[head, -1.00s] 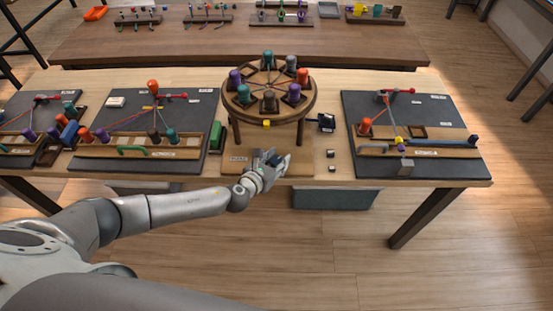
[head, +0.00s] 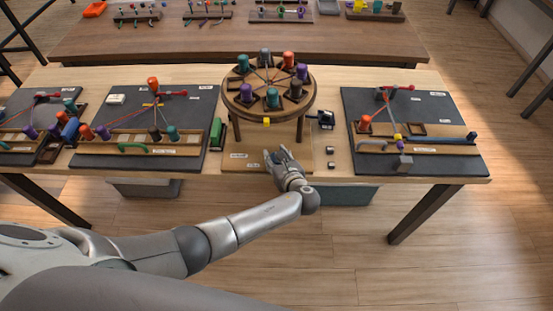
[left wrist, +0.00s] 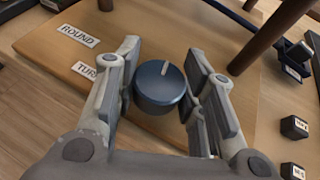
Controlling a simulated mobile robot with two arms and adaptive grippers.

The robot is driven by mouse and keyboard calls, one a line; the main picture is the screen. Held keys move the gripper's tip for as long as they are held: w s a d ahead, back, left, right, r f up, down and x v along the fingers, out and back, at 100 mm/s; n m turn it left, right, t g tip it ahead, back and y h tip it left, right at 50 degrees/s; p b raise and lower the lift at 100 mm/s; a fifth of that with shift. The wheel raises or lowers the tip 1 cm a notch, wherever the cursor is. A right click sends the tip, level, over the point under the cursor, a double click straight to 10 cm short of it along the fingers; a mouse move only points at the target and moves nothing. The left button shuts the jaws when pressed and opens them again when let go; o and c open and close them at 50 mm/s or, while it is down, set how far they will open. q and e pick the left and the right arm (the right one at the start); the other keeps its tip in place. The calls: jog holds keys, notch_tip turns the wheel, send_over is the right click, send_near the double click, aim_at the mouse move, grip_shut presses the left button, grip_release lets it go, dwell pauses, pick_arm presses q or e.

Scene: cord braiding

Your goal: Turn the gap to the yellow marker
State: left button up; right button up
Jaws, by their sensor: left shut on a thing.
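The round wooden disc (head: 232,98) stands on legs and carries several coloured bobbins around its rim. The yellow marker (head: 266,122) is at the disc's front edge. My left gripper (head: 278,157) is low in front of the disc. In the left wrist view it is shut on a blue-grey knob (left wrist: 160,88) with a pale line on top. The knob is hidden in the head view. My right gripper is out of view.
A dark board (head: 100,105) with cords and bobbins lies left of the disc, another board (head: 440,105) to the right. Small dark blocks (head: 330,150) sit right of the wooden base (head: 235,158). A second table (head: 230,40) stands behind.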

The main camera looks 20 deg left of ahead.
pick_arm(q)
jog(key=n+g+y+b, duration=0.3)
jog(key=n+g+b, duration=0.1)
jog(key=b, duration=0.1)
jog(key=shift+w+f+n+y, duration=0.1)
jog(key=shift+f+n+y, duration=0.05)
jog(key=shift+n+y, duration=0.25)
jog(key=shift+n+g+y+b, duration=0.4)
jog(key=shift+n+g+b, duration=0.5)
jog(key=shift+g+b, duration=0.15)
jog(key=shift+r, duration=0.25)
jog(key=o, duration=1)
